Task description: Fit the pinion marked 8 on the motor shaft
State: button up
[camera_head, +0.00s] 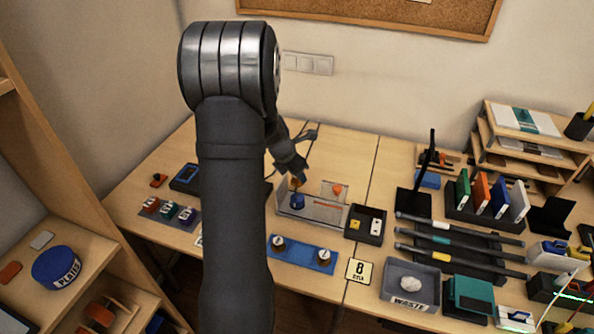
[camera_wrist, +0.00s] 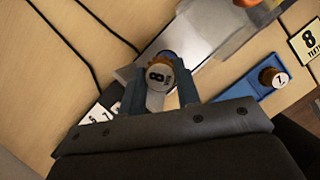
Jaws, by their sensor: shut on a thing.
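My gripper (camera_wrist: 158,88) is shut on the brass pinion marked 8 (camera_wrist: 158,75), whose grey face and number show between the fingers in the wrist view. In the head view my gripper (camera_head: 294,172) is over the blue motor (camera_head: 297,201) on a grey stand (camera_head: 325,210), with the pinion just above the motor. A little blue shows behind the pinion in the wrist view. The shaft is hidden, so I cannot tell whether the pinion touches it. A blue holder (camera_head: 302,254) carries two other pinions; one marked 7 (camera_wrist: 280,79) shows in the wrist view.
A card reading 8 teeth (camera_head: 360,270) lies beside the blue holder. A black tray (camera_head: 365,225) stands right of the motor stand, and a waste bin (camera_head: 411,284) is further right. Black cables (camera_wrist: 105,28) run across the table. My arm hides part of the table.

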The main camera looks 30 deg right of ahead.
aim_at(295, 183)
jog(key=shift+f, duration=2.65)
jog(key=shift+f, duration=0.65)
jog(key=o, duration=0.7)
jog(key=v, duration=1.1)
